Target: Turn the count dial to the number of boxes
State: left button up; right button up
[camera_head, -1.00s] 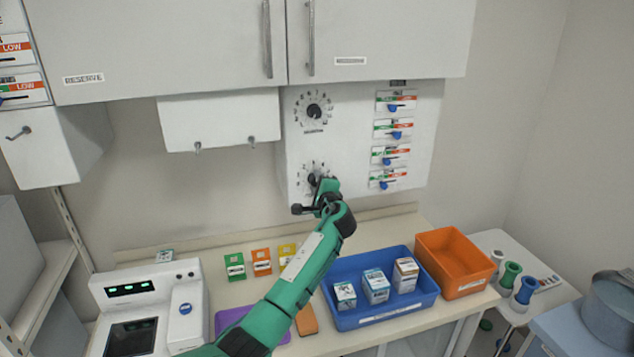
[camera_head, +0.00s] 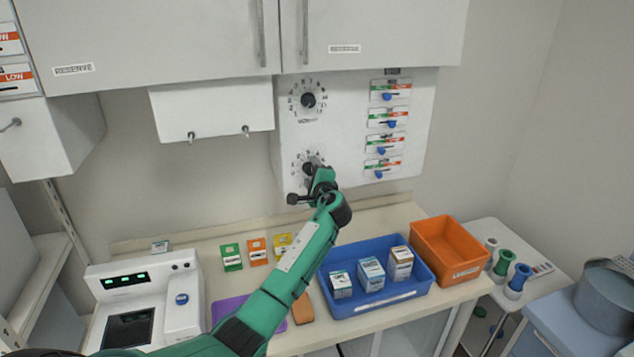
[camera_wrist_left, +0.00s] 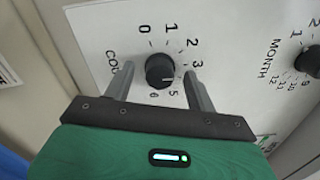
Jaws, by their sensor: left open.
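The count dial (camera_head: 309,169) is the lower black knob on the white wall panel. In the left wrist view the count dial (camera_wrist_left: 160,70) has numbers around it, and its white mark points right, between 3 and 5; a finger hides the number there. My left gripper (camera_wrist_left: 159,76) is open, with one finger on each side of the knob and small gaps showing. In the head view the left gripper (camera_head: 314,177) covers part of this dial. Three boxes, a left box (camera_head: 341,284), a middle box (camera_head: 371,273) and a right box (camera_head: 400,262), stand in a blue bin (camera_head: 378,310).
The month dial (camera_head: 309,100) sits above the count dial. Blue sliders (camera_head: 387,97) line the panel's right side. An orange bin (camera_head: 470,268) beside the blue bin looks empty.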

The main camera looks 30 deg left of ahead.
pick_arm(q)
jog(key=b+v, duration=0.5)
jog(key=v, duration=0.8)
jog(key=shift+s+d, duration=0.15)
